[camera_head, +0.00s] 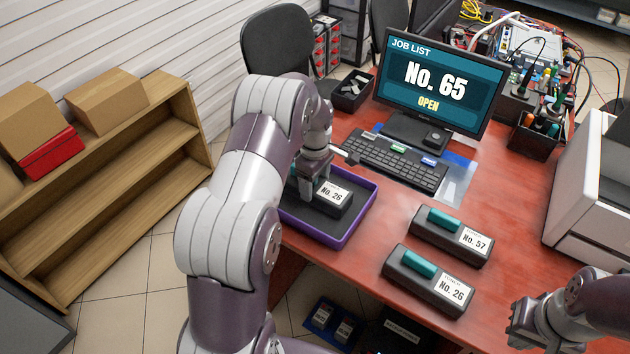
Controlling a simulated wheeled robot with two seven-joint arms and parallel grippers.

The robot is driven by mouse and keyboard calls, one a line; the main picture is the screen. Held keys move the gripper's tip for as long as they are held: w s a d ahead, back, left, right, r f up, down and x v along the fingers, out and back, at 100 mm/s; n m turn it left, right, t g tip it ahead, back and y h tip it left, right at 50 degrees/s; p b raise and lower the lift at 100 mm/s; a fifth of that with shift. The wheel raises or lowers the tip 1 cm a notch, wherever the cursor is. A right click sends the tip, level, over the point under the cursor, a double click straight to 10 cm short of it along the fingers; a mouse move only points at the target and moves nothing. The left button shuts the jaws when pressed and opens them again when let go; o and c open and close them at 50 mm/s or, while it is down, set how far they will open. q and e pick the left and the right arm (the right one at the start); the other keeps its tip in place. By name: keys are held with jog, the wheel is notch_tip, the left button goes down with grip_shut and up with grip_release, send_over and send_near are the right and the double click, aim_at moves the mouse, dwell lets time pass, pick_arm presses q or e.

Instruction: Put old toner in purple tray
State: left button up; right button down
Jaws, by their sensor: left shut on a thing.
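A dark toner cartridge (327,203) with a white No. 26 label is within the outline of the purple tray (339,242), on the left side of the red desk. I cannot tell whether it touches the tray floor. My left gripper (306,186) reaches down from above and is shut on this cartridge; my arm hides part of both. Two more dark cartridges with teal tops lie on the desk to the right: one labelled No. 57 (447,240) and another labelled No. 26 (424,287). My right gripper (517,322) is at the lower right; its finger opening is unclear.
A monitor (436,82) reading "JOB LIST No. 65 OPEN" and a keyboard (395,163) stand behind the tray. A white machine (590,200) is at the right. Blue bins (333,322) sit on the floor below. Bare desk lies between the tray and the loose cartridges.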

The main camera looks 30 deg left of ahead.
pick_arm(q)
jog(key=shift+s+r, duration=0.1)
jog(key=o, duration=1.5)
notch_tip(320, 180, up, 6)
jog(key=shift+r, duration=0.2)
notch_tip(320, 180, up, 5)
jog(key=p, duration=0.2)
jog(key=shift+f+p, duration=0.15)
jog(key=shift+p, duration=0.25)
jog(key=shift+r+p, duration=0.3)
jog(key=shift+r, duration=0.1)
jog(key=s+d+m, duration=0.6)
jog(key=s+m, duration=0.2)
jog(key=s, duration=0.2)
jog(key=s+d+m+t, duration=0.1)
jog(key=s+d+m, duration=0.5)
jog(key=s+m, duration=0.3)
jog(key=shift+s+r, duration=0.2)
jog(key=shift+s, duration=0.2)
